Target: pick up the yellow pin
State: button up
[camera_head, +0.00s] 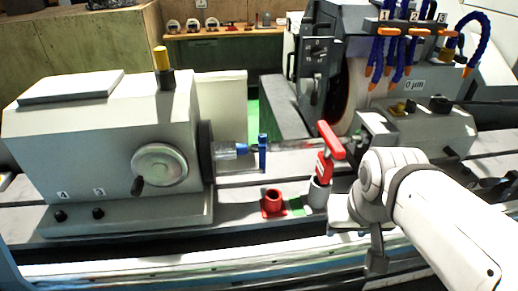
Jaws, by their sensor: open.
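The yellow pin (161,58) stands upright in a short dark holder (165,80) on top of the grey left machine housing (110,118). Its upper part shows; its lower end is hidden in the holder. My white arm comes in from the lower right. My gripper (375,262) hangs below the wrist at the machine's front edge, far to the right of the pin and lower in the picture. It is small and dark here, open, and apart from the pin; I see nothing held in it.
A red T-handled piece (328,150) stands in a grey cup (319,194) just left of my wrist. A red cup (273,202) sits beside it. A handwheel (160,165) juts from the housing. Blue hoses (390,60) hang at upper right. Space above the housing is clear.

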aim_at(160, 53)
jog(key=u, duration=0.1)
jog(key=k, duration=0.5)
jog(key=z, duration=1.95)
jog(key=k, duration=1.05)
jog(key=u, duration=2.2)
jog(key=i, duration=0.6)
jog(key=z, duration=0.05)
